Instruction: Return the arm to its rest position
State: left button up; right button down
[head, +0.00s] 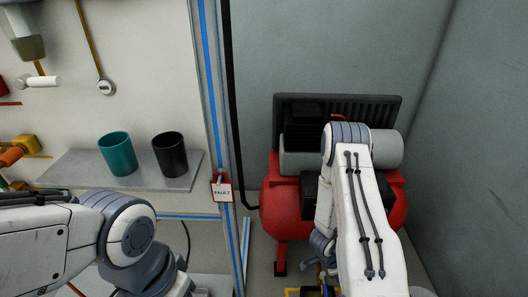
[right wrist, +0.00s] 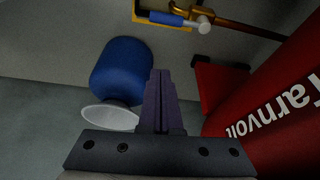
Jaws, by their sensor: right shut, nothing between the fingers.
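My right arm (head: 365,220) comes in from the bottom right in the head view. It reaches up over the red compressor (head: 285,205) and bends down on its left side. In the right wrist view my right gripper (right wrist: 161,75) is shut, with its fingers together and nothing between them. My left arm (head: 120,235) comes in from the left and bends down at the bottom edge. Its gripper is out of the picture.
A blue filter-like body (right wrist: 120,70), a blue-handled valve (right wrist: 178,12) and a red tank (right wrist: 280,105) are close to my right gripper. A teal cup (head: 118,153) and a black cup (head: 170,154) stand on a shelf (head: 75,172). A fault tag (head: 222,192) hangs at the post.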

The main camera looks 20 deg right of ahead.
jog(key=w+a+r+n+t+y, duration=0.1)
jog(key=w+a+r+n+t, duration=0.1)
jog(key=w+a+r+n, duration=0.4)
jog(key=w+a+r+n+y, duration=0.15)
jog(key=a+r+n, duration=0.25)
jog(key=a+r, duration=0.5)
jog(key=w+a+r+n+y, duration=0.1)
jog(key=a+r+n+y, duration=0.25)
jog(key=a+r, duration=0.6)
jog(key=s+a+r+n+g+h, duration=0.1)
jog(key=s+a+r+n, duration=0.3)
jog(key=s+r+n, duration=0.4)
jog(key=s+a+r+n, duration=0.4)
jog(key=s+a+n, duration=0.15)
jog(key=s, duration=0.55)
notch_tip(320, 180, up, 29)
jog(key=d+n+p, duration=0.1)
jog(key=p, duration=2.8)
jog(key=shift+s, duration=0.15)
